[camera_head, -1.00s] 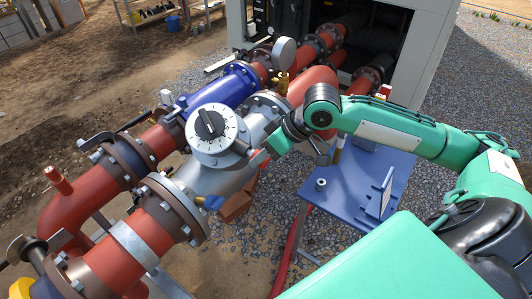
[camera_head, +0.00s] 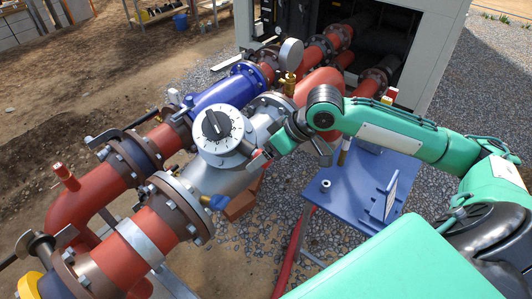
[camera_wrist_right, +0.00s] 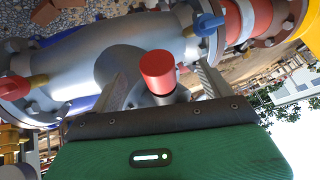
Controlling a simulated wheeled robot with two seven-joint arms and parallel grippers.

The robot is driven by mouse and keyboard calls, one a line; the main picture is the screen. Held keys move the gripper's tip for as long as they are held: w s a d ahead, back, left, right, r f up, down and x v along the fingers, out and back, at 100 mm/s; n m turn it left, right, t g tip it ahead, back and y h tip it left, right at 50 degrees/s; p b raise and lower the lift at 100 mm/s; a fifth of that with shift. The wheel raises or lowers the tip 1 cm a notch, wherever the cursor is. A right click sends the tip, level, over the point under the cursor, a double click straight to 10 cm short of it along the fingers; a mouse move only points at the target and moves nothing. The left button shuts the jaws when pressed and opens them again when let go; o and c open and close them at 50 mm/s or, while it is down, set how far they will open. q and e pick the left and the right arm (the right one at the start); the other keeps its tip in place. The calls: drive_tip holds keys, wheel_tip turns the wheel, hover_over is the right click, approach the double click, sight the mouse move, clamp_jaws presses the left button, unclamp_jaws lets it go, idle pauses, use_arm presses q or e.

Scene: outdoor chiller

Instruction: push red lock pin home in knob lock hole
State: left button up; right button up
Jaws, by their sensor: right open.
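The white dial with a black knob (camera_head: 217,126) sits on top of the grey valve body (camera_head: 216,178) in the head view. The red lock pin (camera_wrist_right: 158,72) shows in the right wrist view as a short red cylinder with a grey metal part below it, on the valve body. My right gripper (camera_wrist_right: 164,88) is open, its fingers on either side of the pin with visible gaps. In the head view my right gripper (camera_head: 262,154) is beside the dial, on its right. The lock hole and how deep the pin sits are hidden. My left gripper is not in view.
Red and blue flanged pipes (camera_head: 226,93) run on both sides of the valve. A pressure gauge (camera_head: 291,52) stands behind it. A blue table (camera_head: 349,207) with a small metal ring and a bracket is at the right. A blue handle (camera_head: 215,202) sticks out below.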

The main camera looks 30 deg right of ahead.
drive_tip(key=shift+p+v, duration=1.05)
drive_tip(key=shift+v, duration=2.45)
drive_tip(key=shift+s+d, duration=0.1)
drive_tip(key=b+v, duration=0.5)
drive_tip(key=v, duration=0.8)
drive_tip(key=shift+r+b, duration=0.3)
drive_tip(key=shift+b, duration=0.1)
